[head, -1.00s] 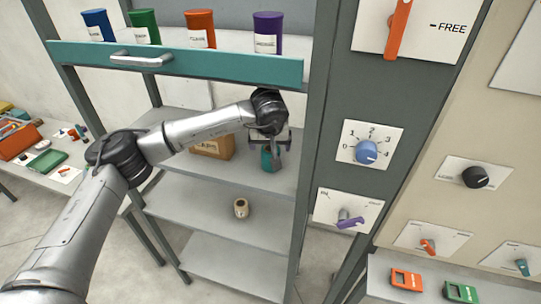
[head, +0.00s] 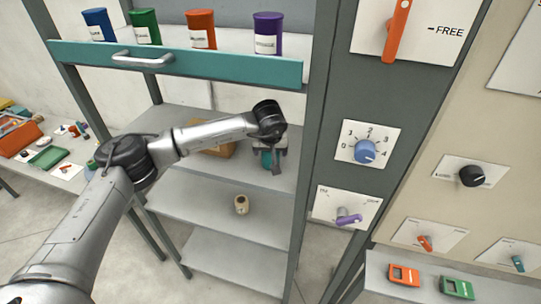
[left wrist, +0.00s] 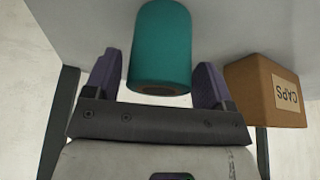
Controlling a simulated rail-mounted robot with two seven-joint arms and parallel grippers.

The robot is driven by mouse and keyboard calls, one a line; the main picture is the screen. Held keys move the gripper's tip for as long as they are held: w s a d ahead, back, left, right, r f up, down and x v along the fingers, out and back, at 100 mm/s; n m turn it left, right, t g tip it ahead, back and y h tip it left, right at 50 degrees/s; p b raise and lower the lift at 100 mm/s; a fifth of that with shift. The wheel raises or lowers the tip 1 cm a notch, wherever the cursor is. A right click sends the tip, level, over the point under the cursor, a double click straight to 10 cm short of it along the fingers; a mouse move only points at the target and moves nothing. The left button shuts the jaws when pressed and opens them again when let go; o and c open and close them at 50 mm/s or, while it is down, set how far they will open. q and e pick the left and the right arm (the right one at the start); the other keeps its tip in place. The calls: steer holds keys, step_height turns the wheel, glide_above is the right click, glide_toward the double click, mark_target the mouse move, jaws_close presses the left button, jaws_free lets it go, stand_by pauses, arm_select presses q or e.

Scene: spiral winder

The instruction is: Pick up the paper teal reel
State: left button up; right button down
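The teal reel (head: 267,161) stands on the upper grey shelf, partly hidden by my left gripper in the head view. In the left wrist view the teal reel (left wrist: 160,45) is a plain teal cylinder with a dark opening in its end. My left gripper (left wrist: 158,78) is open, with one purple-grey finger on each side of the reel. A narrow gap shows on the left side of the reel; on the right the finger is very close, and I cannot tell whether it touches. My right gripper is in neither view.
A cardboard box (left wrist: 262,92) marked CAPS stands beside the reel. A cream roll (head: 242,204) is on the shelf below. Above, a teal-fronted drawer (head: 200,67) holds several coloured canisters. A grey post (head: 310,120) stands close to the right.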

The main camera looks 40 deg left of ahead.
arm_select(q)
steer(key=c, duration=0.7)
steer(key=shift+c, duration=0.3)
steer(key=shift+r, duration=0.15)
